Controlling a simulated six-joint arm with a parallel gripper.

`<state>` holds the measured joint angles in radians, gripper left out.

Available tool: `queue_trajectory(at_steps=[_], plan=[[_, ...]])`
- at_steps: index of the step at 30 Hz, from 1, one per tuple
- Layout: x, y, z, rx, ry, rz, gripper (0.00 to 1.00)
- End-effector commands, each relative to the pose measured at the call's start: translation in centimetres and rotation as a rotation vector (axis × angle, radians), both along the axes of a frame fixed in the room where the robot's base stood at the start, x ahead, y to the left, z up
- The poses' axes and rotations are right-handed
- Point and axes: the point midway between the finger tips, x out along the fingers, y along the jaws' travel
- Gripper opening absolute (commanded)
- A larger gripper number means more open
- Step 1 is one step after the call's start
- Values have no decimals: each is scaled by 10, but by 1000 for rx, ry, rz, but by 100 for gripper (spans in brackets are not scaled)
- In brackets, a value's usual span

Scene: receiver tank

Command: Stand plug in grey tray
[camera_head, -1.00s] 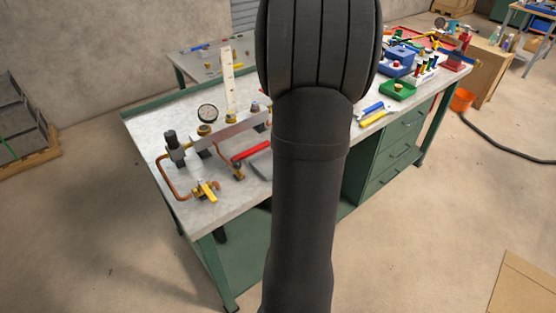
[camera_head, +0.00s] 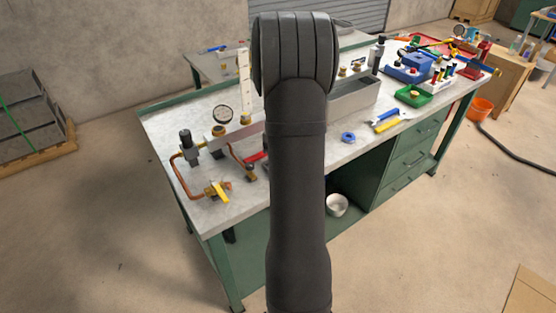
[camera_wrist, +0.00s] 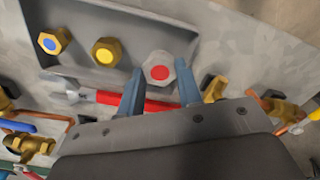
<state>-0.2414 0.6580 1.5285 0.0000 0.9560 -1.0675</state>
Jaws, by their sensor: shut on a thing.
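My gripper (camera_wrist: 160,88) is shut on a silver hex plug with a red dot (camera_wrist: 158,70), its top facing the wrist camera. The plug is over the near right part of a grey tray (camera_wrist: 95,77); I cannot tell whether it touches the tray floor. In the tray are a brass hex plug with a blue dot (camera_wrist: 54,41) and one with a yellow dot (camera_wrist: 105,51), both apart from the held plug. In the head view my arm hides the gripper and the held plug.
A red-handled tool (camera_wrist: 110,98) lies along the tray's near side. A long grey box (camera_head: 352,103), a blue ring (camera_head: 348,137) and a green tray (camera_head: 413,95) are at the right.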

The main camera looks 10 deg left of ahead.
Motion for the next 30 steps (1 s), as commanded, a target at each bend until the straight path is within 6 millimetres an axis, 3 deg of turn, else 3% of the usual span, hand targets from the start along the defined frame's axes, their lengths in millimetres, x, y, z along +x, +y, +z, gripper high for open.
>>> queue_trajectory(at_steps=[12,13,16,30], plan=[[0,0,-10,0,-1,0,0],[0,0,-11,0,-1,0,34],[0,0,-10,0,0,0,53],[-2,1,-10,0,5,1,54]])
